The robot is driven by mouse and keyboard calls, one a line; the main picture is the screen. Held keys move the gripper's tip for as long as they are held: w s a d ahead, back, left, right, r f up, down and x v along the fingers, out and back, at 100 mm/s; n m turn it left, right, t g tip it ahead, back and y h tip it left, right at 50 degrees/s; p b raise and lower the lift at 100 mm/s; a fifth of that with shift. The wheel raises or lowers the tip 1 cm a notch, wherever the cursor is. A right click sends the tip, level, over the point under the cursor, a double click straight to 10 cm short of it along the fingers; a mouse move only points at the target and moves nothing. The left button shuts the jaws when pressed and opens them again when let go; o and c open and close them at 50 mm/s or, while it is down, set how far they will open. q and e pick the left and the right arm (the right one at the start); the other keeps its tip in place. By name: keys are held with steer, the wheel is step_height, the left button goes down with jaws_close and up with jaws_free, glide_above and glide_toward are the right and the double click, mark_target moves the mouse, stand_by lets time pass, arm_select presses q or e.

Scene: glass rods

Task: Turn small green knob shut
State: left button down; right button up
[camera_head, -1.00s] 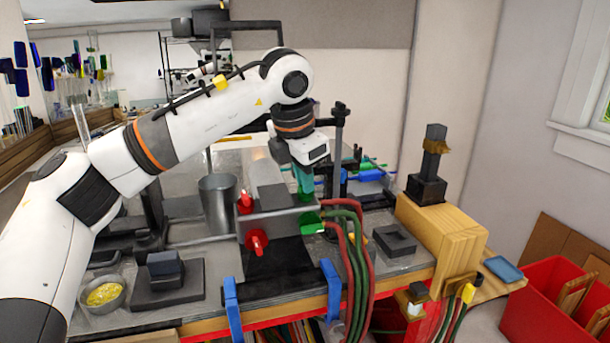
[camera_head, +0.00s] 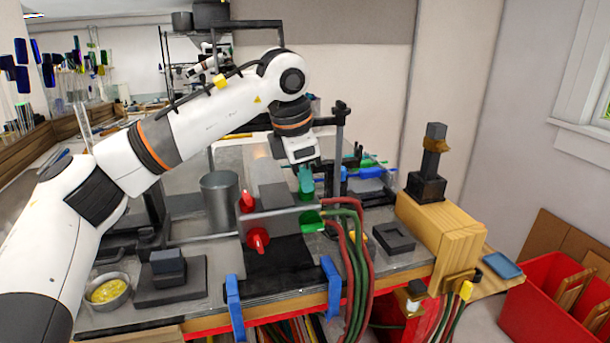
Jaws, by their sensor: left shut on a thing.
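The grey burner box (camera_head: 281,222) stands on the bench with two red knobs at its left end and green knobs at its right end. The larger green knob (camera_head: 311,221) is on the right of its front face. The small green knob (camera_head: 307,197) is at the top right of the box, mostly hidden by the fingers. My left gripper (camera_head: 306,186) points down there, its greenish fingers shut on the small green knob. The knob's exact angle cannot be made out. My right gripper is not in view.
The small red knob (camera_head: 246,202) and large red knob (camera_head: 257,240) are on the box's left end. Red and green hoses (camera_head: 352,250) hang over the front edge. A metal cup (camera_head: 220,202) stands left of the box, a wooden block (camera_head: 452,240) to the right.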

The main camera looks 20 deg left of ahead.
arm_select(q)
steer(key=shift+r, duration=0.1)
steer(key=c, duration=1.5)
jaws_free()
steer(key=shift+s+r, duration=0.1)
steer(key=shift+r, duration=0.3)
steer(key=b+v, duration=0.2)
steer(key=v, duration=0.9)
steer(key=shift+s+a, duration=0.1)
steer(key=shift+a, duration=0.05)
